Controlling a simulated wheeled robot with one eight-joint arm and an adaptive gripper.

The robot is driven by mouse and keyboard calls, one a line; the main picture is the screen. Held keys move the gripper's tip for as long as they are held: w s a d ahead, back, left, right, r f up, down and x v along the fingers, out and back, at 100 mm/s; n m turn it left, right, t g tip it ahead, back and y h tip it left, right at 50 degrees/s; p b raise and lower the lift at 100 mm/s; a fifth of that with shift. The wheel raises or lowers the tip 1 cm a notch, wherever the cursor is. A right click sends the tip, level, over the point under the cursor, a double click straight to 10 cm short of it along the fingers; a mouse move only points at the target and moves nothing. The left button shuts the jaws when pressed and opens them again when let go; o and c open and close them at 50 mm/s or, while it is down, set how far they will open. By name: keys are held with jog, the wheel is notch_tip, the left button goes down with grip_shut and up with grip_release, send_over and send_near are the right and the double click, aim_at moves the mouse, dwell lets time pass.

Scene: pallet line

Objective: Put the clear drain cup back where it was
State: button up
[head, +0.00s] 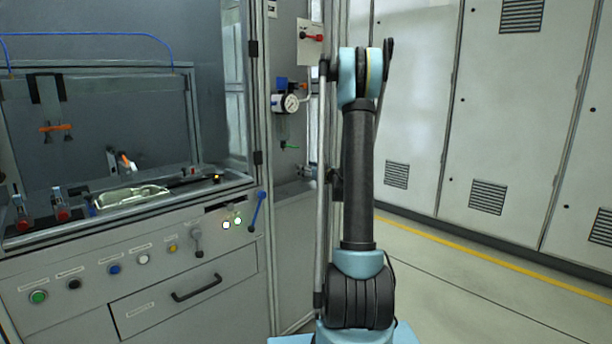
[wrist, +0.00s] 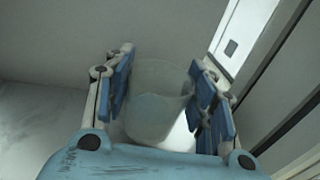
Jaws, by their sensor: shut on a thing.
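The clear drain cup (wrist: 155,112) shows in the wrist view as a translucent, empty-looking cup between the two blue finger pads. My gripper (wrist: 165,88) is shut on it, with one pad against each side. In the head view my arm stands upright in the middle, and I cannot make out the gripper or the cup there. A small pressure gauge (head: 291,103) with a blue-topped air unit is mounted on the narrow grey panel left of my arm. A small green part (head: 290,147) shows below the gauge.
A machine cell with a glazed enclosure, a metal tray (head: 130,196) inside and a button panel with a drawer handle (head: 197,287) fills the left. Tall grey cabinets (head: 410,110) line the right. The floor (head: 450,290) between is clear, with a yellow line.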

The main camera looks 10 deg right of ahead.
jog(key=shift+f, duration=0.7)
jog(key=o, duration=1.1)
jog(key=shift+c, duration=0.2)
jog(key=shift+s, duration=0.15)
jog(key=f+v, duration=0.1)
jog(key=v, duration=1.1)
jog(key=s+a+n+g+h, duration=0.1)
jog(key=s+a+n+g, duration=0.3)
jog(key=s+a+n, duration=0.5)
jog(key=s+a+n+g, duration=0.4)
jog(key=s+n, duration=0.4)
jog(key=s, duration=0.4)
jog(key=s+d+f+n+g+h, duration=0.1)
jog(key=s+d+f+n+h, duration=0.1)
jog(key=s, duration=0.6)
jog(key=s+d+f+n+g+h, duration=0.2)
jog(key=s+d+f+n, duration=0.1)
jog(key=s+n, duration=0.4)
jog(key=s+d+f+n+g+h, duration=0.2)
jog(key=s+f+n+h, duration=0.1)
jog(key=s, duration=0.7)
jog(key=shift+d+f+n, duration=0.2)
jog(key=shift+f+n, duration=0.5)
jog(key=shift+f, duration=0.1)
